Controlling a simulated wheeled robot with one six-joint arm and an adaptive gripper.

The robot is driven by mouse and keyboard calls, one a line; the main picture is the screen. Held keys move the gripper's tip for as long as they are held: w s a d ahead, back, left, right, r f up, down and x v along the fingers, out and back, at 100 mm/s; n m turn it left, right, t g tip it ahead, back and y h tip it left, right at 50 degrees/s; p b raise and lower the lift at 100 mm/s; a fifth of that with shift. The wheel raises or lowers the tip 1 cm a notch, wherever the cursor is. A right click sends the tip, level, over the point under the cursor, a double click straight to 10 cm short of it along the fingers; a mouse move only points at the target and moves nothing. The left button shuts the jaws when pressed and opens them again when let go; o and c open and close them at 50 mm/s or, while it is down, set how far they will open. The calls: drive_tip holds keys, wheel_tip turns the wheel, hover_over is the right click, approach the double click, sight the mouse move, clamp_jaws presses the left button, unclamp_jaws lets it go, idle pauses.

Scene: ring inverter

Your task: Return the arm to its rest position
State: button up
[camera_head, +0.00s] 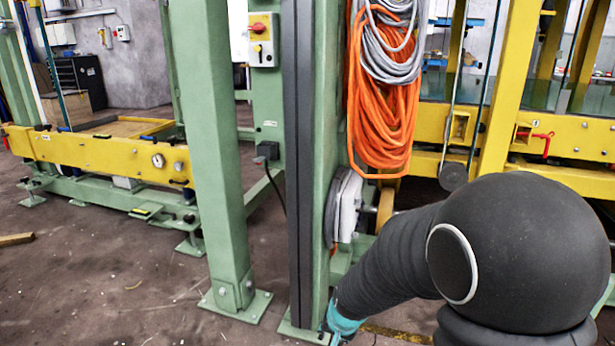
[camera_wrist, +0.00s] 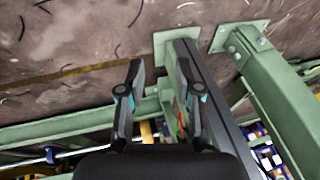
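My gripper (camera_wrist: 159,82) shows in the wrist view with its two fingers apart and nothing between them. The right finger is close to a green and dark grey post (camera_wrist: 208,92); I cannot tell whether they touch. In the head view my dark arm reaches down and left from the lower right. The gripper itself is not clearly visible there, as the arm runs out at the bottom edge beside the foot of the dark-faced green post (camera_head: 299,180).
A second green post (camera_head: 213,150) stands to the left, bolted to the floor. Orange cable (camera_head: 382,125) and grey cable (camera_head: 388,45) hang near the arm. A yellow beam (camera_head: 100,153) lies at left. The floor (camera_head: 100,270) at lower left is mostly clear.

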drive_tip(key=s+d+r+n+p, duration=0.1)
drive_tip(key=s+d+r+p, duration=0.1)
drive_tip(key=s+r, duration=0.5)
drive_tip(key=s+d+r+n+t+h+p, duration=0.1)
drive_tip(key=s+d+r+p, duration=0.2)
drive_tip(key=s+r, duration=0.4)
drive_tip(key=s+d+r+n+p, duration=0.1)
drive_tip(key=s+d+r+p, duration=0.2)
drive_tip(key=r, duration=1.2)
drive_tip(key=s+d, duration=0.2)
drive_tip(key=s, duration=0.2)
drive_tip(key=shift+r+n, duration=0.25)
drive_tip(key=shift+n, duration=0.05)
